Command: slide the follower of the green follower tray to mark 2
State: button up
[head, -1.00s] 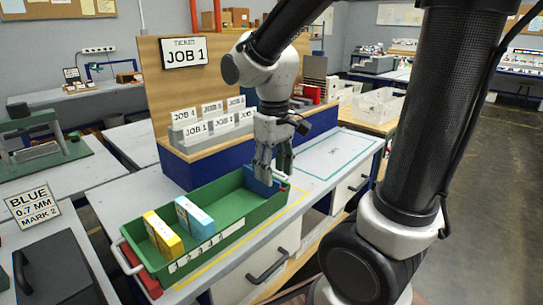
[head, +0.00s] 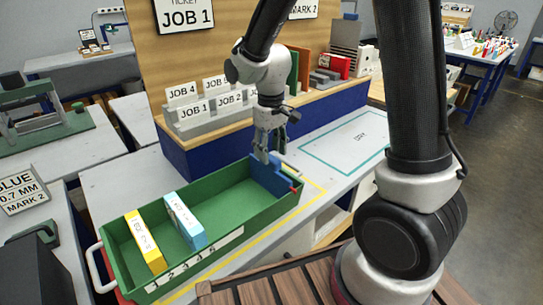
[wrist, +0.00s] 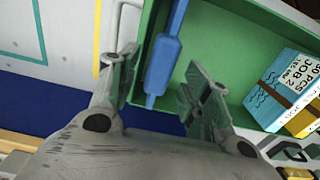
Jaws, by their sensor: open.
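The green follower tray (head: 232,199) lies lengthwise on the grey bench, with a strip of numbered marks along its near side. Its blue follower (head: 272,180) stands across the tray near the right end. A yellow box (head: 145,243) and a light blue box (head: 186,222) stand towards the left end, with bare green floor between them and the follower. My gripper (head: 265,157) is at the follower's far top edge, pointing down. In the wrist view the blue follower's narrow tab (wrist: 160,66) lies between the open fingers, with gaps on both sides. I cannot tell whether either finger touches it.
A job-card rack (head: 215,110) on a blue-sided stand rises close behind the tray. A teal-outlined area marked DRY (head: 355,138) is clear to the right. A white end handle (head: 96,270) sticks out at the tray's left.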

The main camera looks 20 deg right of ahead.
jog(key=shift+f, duration=1.4)
grip_shut()
jog(key=shift+a, duration=0.1)
jog(key=s+a, duration=0.4)
jog(key=a, duration=0.7)
jog(key=s+a, duration=0.5)
jog(key=a, duration=0.6)
jog(key=s+a, duration=0.4)
jog(key=a, duration=0.6)
jog(key=shift+s+a, duration=0.35)
jog(key=shift+a, duration=0.05)
grip_release()
